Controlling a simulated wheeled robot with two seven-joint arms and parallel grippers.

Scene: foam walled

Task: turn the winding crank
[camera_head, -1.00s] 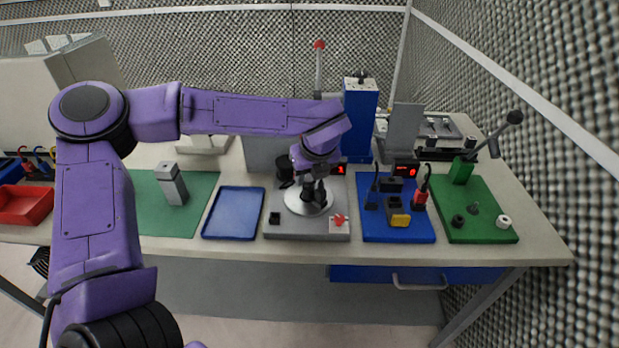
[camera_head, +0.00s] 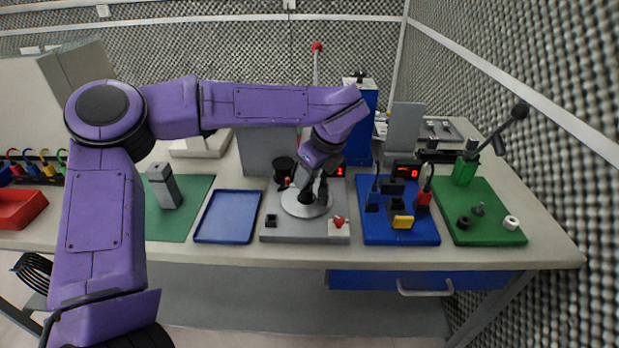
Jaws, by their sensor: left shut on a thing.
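The winding fixture is a grey base (camera_head: 296,232) near the middle of the bench, with a round silver disc (camera_head: 291,206) on it. My left gripper (camera_head: 315,189) reaches down over the disc from the upper right, its dark fingers tilted. It is shut on the crank handle, which is mostly hidden between and behind the fingers. A black spool (camera_head: 284,169) stands behind the disc, with a small red part beside it. My right gripper is not in view.
A blue tray (camera_head: 228,216) lies left of the base, and a green mat (camera_head: 190,218) with a grey block (camera_head: 164,187) lies beyond it. A blue board (camera_head: 400,232) with connectors and a green board (camera_head: 484,234) with a lever stand to the right. A foam wall closes the right side.

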